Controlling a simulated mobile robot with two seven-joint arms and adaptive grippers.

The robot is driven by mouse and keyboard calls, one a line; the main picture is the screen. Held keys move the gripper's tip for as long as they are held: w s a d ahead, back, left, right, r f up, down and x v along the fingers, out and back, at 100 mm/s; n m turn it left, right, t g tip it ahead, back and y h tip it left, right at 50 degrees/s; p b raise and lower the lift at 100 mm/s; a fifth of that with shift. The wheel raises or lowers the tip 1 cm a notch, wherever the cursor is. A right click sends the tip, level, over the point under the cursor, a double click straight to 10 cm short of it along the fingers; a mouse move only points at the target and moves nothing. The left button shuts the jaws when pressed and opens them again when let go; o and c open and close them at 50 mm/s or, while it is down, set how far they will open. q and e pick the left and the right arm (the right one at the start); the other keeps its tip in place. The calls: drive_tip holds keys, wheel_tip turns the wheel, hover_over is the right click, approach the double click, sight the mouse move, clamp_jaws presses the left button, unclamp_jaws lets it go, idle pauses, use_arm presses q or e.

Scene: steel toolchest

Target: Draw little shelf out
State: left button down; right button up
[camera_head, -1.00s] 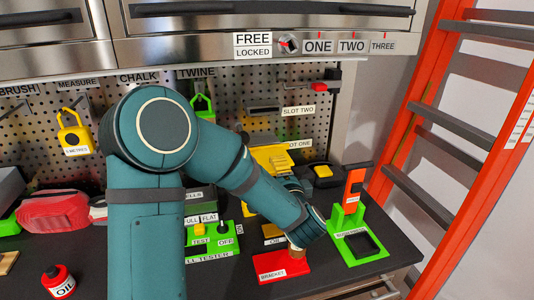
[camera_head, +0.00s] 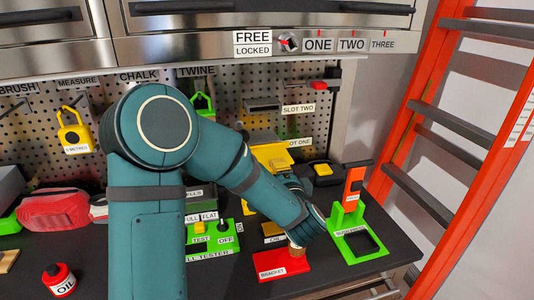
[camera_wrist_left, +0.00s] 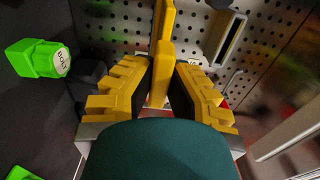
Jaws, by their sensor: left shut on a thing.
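The little shelf (camera_wrist_left: 163,35) is a yellow plate in the left wrist view, standing between my left gripper's (camera_wrist_left: 161,78) stepped yellow fingers. The fingers are shut on it from both sides. In the head view, yellow parts (camera_head: 270,154) show beside the SLOT ONE label (camera_head: 299,142), just beyond my forearm. There I cannot clearly part shelf from fingers, and my arm covers the area below. How far the shelf sits in its slot is hidden. My right gripper is not in view.
A grey holder (camera_head: 263,105) beside the SLOT TWO label is on the pegboard (camera_head: 230,125). A red bracket base (camera_head: 284,266) and a green stand (camera_head: 358,243) are near my wrist. A green BOLT block (camera_wrist_left: 38,58) shows in the wrist view. An orange ladder (camera_head: 415,95) stands right.

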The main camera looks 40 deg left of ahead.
use_arm(q)
drive_tip(key=shift+s+d, duration=0.35)
drive_tip(key=shift+d, duration=0.1)
idle(0.5)
